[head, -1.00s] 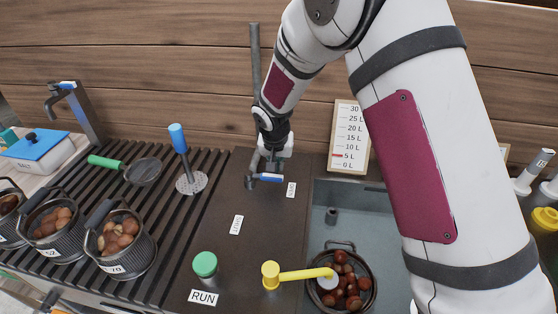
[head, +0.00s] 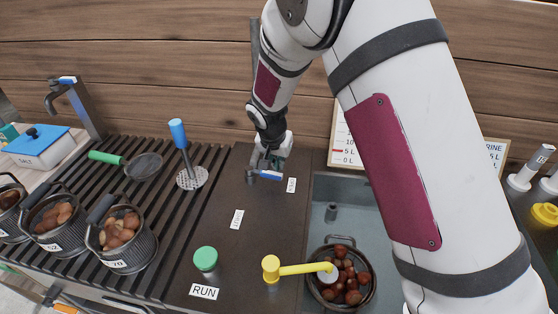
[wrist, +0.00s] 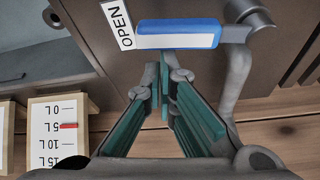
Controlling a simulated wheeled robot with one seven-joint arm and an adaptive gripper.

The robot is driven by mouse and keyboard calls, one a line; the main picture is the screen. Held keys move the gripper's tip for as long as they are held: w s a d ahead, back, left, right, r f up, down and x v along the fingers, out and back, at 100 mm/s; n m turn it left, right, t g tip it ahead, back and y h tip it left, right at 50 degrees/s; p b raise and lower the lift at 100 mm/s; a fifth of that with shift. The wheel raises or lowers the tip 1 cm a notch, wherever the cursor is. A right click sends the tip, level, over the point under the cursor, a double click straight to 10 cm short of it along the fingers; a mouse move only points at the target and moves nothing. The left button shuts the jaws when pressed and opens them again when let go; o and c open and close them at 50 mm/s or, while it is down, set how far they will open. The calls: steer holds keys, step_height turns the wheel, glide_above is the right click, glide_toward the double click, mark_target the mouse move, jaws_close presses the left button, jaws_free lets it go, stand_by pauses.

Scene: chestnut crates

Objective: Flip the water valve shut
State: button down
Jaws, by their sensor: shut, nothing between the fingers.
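The water valve's lever (head: 268,176) has a blue-and-white grip and sits on a grey pipe at the back of the dark worktop. The lever points right, toward a small white label (head: 291,185). In the wrist view the blue grip (wrist: 180,33) lies across the top, and the label beside its left end reads OPEN (wrist: 118,23). A second label (head: 237,219) lies nearer the front, too small to read. My gripper (head: 268,160) is shut and empty just behind the lever. Its fingertips (wrist: 163,68) are close to the grip's near edge; I cannot tell if they touch.
A green RUN button (head: 206,259) is in front. A blue-handled masher (head: 180,140) and several nut baskets stand left. A litre scale board (head: 343,148) is behind.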

mark_target(279, 175)
steer(key=s+m, duration=0.1)
steer(key=s+m+p, duration=0.1)
steer(key=s+m+h, duration=0.1)
steer(key=m, duration=0.1)
steer(key=shift+s+a+g+p, duration=0.25)
steer(key=shift+a+g+p, duration=0.05)
steer(key=shift+a+g, duration=0.1)
steer(key=shift+s+a+m+h+p, duration=0.2)
steer(key=shift+s+m, duration=0.1)
steer(key=shift+m, duration=0.25)
steer(key=shift+s+a+m+h+p, duration=0.1)
steer(key=shift+s+m+p, duration=0.15)
steer(key=shift+m, duration=0.3)
steer(key=s+m, duration=0.1)
steer(key=a+m+g+p, duration=0.1)
steer(key=shift+s+a+m, duration=0.15)
steer(key=shift+s+m, duration=0.15)
steer(key=shift+s, duration=0.05)
steer(key=m, duration=0.1)
steer(key=s+a+m+g, duration=0.1)
steer(key=shift+s+a+m+h, duration=0.1)
steer(key=shift+a+m+h, duration=0.2)
steer(key=shift+m+h, duration=0.1)
steer(key=a+m, duration=0.1)
steer(key=s+a+m+g, duration=0.1)
steer(key=m, duration=0.1)
steer(key=shift+a+m, duration=0.25)
steer(key=shift+m, duration=0.05)
steer(key=shift+s+a, duration=0.1)
steer(key=shift+a, duration=0.5)
